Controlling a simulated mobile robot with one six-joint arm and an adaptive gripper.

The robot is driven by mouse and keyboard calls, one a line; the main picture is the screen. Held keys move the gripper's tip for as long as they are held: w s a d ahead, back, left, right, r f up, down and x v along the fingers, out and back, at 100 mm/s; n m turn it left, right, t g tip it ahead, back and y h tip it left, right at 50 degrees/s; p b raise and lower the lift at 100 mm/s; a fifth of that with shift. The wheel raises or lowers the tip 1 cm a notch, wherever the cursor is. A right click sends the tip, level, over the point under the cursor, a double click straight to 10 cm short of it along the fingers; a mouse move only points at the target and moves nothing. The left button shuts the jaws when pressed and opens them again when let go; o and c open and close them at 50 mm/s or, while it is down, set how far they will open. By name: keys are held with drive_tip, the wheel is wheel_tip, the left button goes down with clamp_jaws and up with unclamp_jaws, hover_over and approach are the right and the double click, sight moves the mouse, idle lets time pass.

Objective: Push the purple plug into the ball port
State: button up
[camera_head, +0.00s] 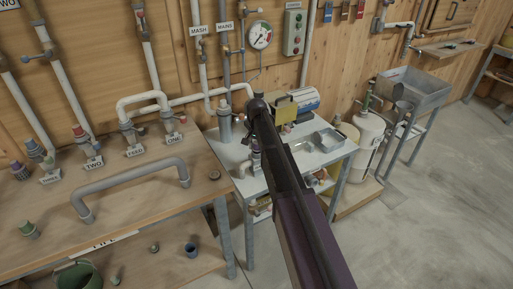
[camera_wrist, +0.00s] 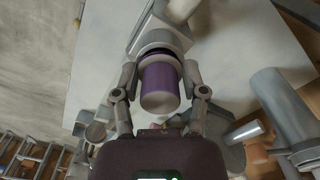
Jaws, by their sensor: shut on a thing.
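The purple plug (camera_wrist: 160,77) has a purple band and a grey end that faces the wrist camera. My gripper (camera_wrist: 159,82) is shut on it, with one finger on each side. Beyond the plug's far end, past a dark ring, is a grey fitting (camera_wrist: 160,38) over the pale tabletop; it appears to be the ball port. The plug is in line with it, at or in its mouth; I cannot tell how deep. In the head view my gripper (camera_head: 254,150) is small and dark above the left part of the metal table, and the plug cannot be made out.
The metal table (camera_head: 290,165) also holds a yellow-fronted box (camera_head: 285,110) and a shallow grey tray (camera_head: 328,139). A wooden bench (camera_head: 140,215) with pipe ports and a grey handle-shaped pipe (camera_head: 130,182) stands to the left. A white tank (camera_head: 369,138) is to the right.

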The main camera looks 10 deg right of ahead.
drive_tip(key=shift+f+b, duration=0.3)
drive_tip(key=shift+f, duration=0.05)
drive_tip(key=o, duration=1.2)
drive_tip(key=shift+o, duration=0.2)
drive_tip(key=shift+r, duration=0.25)
